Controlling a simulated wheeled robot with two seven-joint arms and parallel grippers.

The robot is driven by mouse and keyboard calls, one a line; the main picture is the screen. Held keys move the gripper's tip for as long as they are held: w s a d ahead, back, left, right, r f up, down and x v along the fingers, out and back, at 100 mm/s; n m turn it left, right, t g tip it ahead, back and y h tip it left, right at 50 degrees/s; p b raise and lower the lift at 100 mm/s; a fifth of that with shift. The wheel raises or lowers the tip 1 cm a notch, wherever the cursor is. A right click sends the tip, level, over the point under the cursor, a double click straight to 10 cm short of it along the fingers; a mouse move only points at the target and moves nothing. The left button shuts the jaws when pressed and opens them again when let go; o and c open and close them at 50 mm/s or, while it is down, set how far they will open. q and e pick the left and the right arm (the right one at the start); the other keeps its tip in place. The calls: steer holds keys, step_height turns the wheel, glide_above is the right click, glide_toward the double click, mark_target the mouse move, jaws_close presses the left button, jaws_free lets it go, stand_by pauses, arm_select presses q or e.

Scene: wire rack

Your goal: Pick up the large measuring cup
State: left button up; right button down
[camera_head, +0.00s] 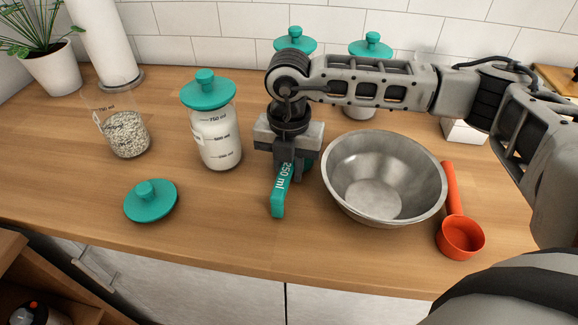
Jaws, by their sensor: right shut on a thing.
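The large measuring cup (279,197) is teal, and its handle marked "250 ml" points toward the front of the counter. Its bowl is mostly hidden behind my right gripper. My right gripper (287,165) comes down from above and is shut on the teal cup's handle. I cannot tell whether the cup touches the counter. A smaller-looking orange measuring cup (460,238) lies at the right, its handle pointing back beside the bowl. My left gripper is out of view.
A metal bowl (384,178) stands close to the right of the gripper. A teal-lidded jar (217,139) of white powder stands to the left. An open jar of grains (127,135) and a loose teal lid (150,201) are farther left. Teal-lidded jars stand behind my arm.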

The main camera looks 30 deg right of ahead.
steer(key=shift+r, duration=0.2)
steer(key=shift+r, duration=1.3)
steer(key=shift+s+a+r, duration=0.15)
steer(key=shift+r, duration=0.1)
steer(key=s+a+r, duration=0.1)
steer(key=r, duration=0.1)
steer(key=s+a+r+b, duration=0.1)
steer(key=s+a+r, duration=0.1)
steer(key=s+r, duration=0.1)
steer(key=shift+r, duration=0.35)
steer(key=s+a+r+b, duration=0.1)
steer(key=s+a+r, duration=0.2)
steer(key=s+a, duration=0.2)
steer(key=shift+s+r+b, duration=0.35)
steer(key=shift+s+r, duration=0.05)
steer(key=shift+s, duration=0.5)
